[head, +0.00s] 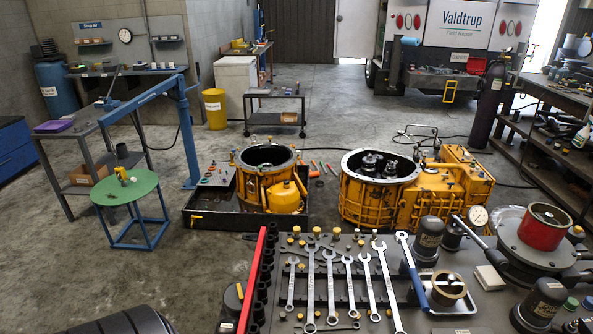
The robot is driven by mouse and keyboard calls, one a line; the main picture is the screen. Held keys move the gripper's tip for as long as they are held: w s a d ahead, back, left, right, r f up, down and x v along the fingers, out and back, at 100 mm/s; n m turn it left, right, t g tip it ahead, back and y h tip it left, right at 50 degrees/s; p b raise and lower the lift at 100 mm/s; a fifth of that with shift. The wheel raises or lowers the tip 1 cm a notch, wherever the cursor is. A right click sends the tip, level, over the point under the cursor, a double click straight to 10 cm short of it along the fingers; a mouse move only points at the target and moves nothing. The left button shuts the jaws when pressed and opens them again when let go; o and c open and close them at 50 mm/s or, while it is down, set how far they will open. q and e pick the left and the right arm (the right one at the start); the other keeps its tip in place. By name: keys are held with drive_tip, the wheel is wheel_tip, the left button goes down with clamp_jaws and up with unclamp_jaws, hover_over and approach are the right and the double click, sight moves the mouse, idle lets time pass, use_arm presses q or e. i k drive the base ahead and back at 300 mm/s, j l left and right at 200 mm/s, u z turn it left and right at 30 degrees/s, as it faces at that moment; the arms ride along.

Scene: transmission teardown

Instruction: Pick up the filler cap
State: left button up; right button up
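I cannot single out the filler cap with certainty. Several small brass-yellow pieces (296,229) stand along the back edge of the dark grey bench in front. Small yellow and dark items (121,173) also sit on the green round stool (140,190) at the left. A large yellow housing (366,200) with an open top and shafts inside stands on the floor in the middle right. A second yellow housing (262,172) stands in a black tray (215,220) to its left. Neither of my grippers shows in the head view.
Several wrenches (330,285) lie on the front bench, with a red bar (253,275) along its left side. Dark canisters (428,240) and a red-topped fixture (541,228) crowd its right side. A blue hoist (188,130) stands at left.

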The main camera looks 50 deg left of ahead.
sight(233, 295)
drive_tip(key=u, duration=1.95)
drive_tip(key=i+j+z, duration=0.1)
drive_tip(key=z, duration=0.2)
drive_tip(key=j+z, duration=0.2)
drive_tip(key=z, duration=0.15)
drive_tip(key=i+j+z, duration=0.15)
drive_tip(key=j, duration=0.4)
drive_tip(key=i+j+z, duration=0.1)
drive_tip(key=j, duration=0.45)
drive_tip(key=i+j+z, duration=0.15)
drive_tip(key=j, duration=0.45)
drive_tip(key=j+z, duration=0.15)
drive_tip(key=j, duration=0.45)
drive_tip(key=i, duration=0.05)
